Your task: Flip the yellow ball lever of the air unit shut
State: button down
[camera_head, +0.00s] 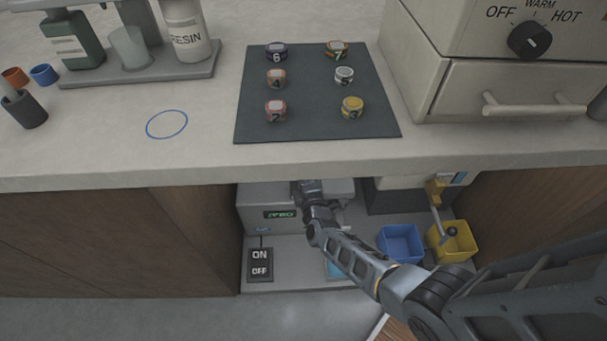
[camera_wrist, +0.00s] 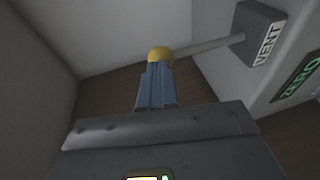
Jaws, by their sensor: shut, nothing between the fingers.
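The yellow ball (camera_wrist: 159,53) sits at the end of a thin pale rod (camera_wrist: 208,44) in the wrist view. The rod runs right to a grey block labelled VENT (camera_wrist: 258,32) on the side of a pale unit. My gripper (camera_wrist: 157,68) is shut and empty, with its fingertips right at the ball and covering its lower part. I cannot tell whether they touch it. In the head view my gripper (camera_head: 305,188) reaches under the counter to the grey air unit (camera_head: 254,196). The ball lever cannot be made out there.
A green-lit display (camera_head: 280,214) is on the unit's front. An ON/OFF switch (camera_head: 260,264) lies in front of it. The counter edge (camera_head: 200,176) overhangs the recess.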

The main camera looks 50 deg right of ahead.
jog(key=shift+w+d+r+p, duration=0.25)
jog(key=shift+d+p, duration=0.05)
jog(key=shift+p, duration=0.25)
jog(key=shift+w+d+g+y, duration=0.1)
jog(key=shift+w+g+y, duration=0.05)
jog(key=shift+g+y, duration=0.15)
jog(key=shift+r, duration=0.1)
